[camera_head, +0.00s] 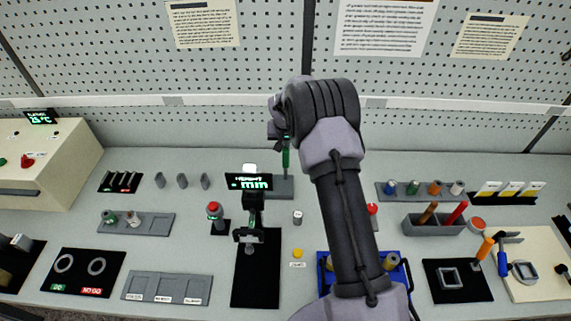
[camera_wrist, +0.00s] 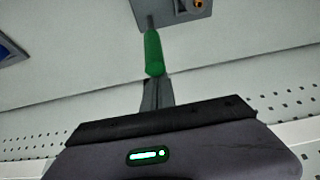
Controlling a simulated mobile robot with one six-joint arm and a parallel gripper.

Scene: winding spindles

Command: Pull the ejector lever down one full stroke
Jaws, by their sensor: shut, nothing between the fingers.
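The ejector lever's green handle (camera_head: 285,157) stands upright at the back of the bench, over a grey base (camera_head: 280,187). In the wrist view the green handle (camera_wrist: 153,52) joins a thin dark rod that leads to the grey base plate (camera_wrist: 180,12). My gripper (camera_wrist: 154,80) is shut, with its fingertips close against the free end of the handle and nothing between them. I cannot tell whether they touch it. In the head view my wrist hides most of the gripper.
A height gauge with a lit display (camera_head: 249,183) stands just in front of the lever base. A red-topped part (camera_head: 214,211) is to its left. A blue tray (camera_head: 324,262) lies partly behind my arm. The perforated wall (camera_head: 200,75) rises behind the bench.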

